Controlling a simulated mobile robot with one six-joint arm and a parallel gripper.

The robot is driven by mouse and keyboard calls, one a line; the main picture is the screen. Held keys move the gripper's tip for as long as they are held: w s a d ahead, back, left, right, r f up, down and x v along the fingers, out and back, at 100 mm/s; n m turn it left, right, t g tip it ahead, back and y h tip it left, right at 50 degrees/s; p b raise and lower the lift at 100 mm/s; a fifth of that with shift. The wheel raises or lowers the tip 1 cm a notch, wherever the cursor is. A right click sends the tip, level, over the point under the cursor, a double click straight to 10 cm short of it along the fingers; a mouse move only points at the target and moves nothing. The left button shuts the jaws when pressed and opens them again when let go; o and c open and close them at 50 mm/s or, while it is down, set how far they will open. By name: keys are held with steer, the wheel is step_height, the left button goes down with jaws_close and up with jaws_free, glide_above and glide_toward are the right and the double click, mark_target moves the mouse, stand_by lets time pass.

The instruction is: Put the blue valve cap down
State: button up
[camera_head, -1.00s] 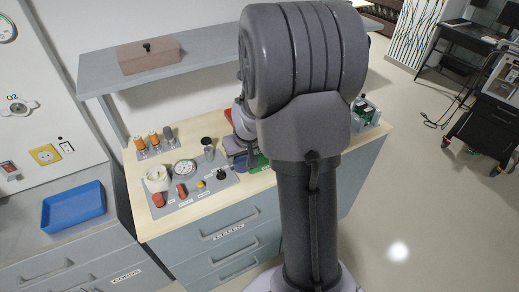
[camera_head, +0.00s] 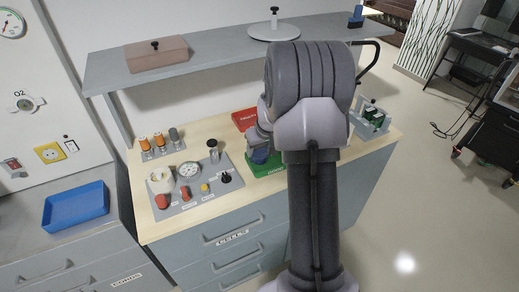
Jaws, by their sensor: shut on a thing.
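My gripper (camera_head: 261,155) shows small and partly hidden behind my arm, low over the green tray (camera_head: 254,172) on the wooden counter. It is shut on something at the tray. The blue valve cap itself cannot be made out apart from the dark bluish gripper. Whether the held thing touches the tray cannot be told. A red tray (camera_head: 243,119) lies behind the green one.
A grey panel (camera_head: 196,187) with a gauge and knobs stands left of the green tray. Small orange-topped bottles (camera_head: 158,139) stand behind it. A shelf (camera_head: 215,50) overhangs the counter. A bin of green items (camera_head: 373,121) is at right. A blue tray (camera_head: 76,206) is at far left.

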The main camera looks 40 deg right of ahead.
steer(key=shift+f, duration=0.3)
steer(key=o, duration=1.2)
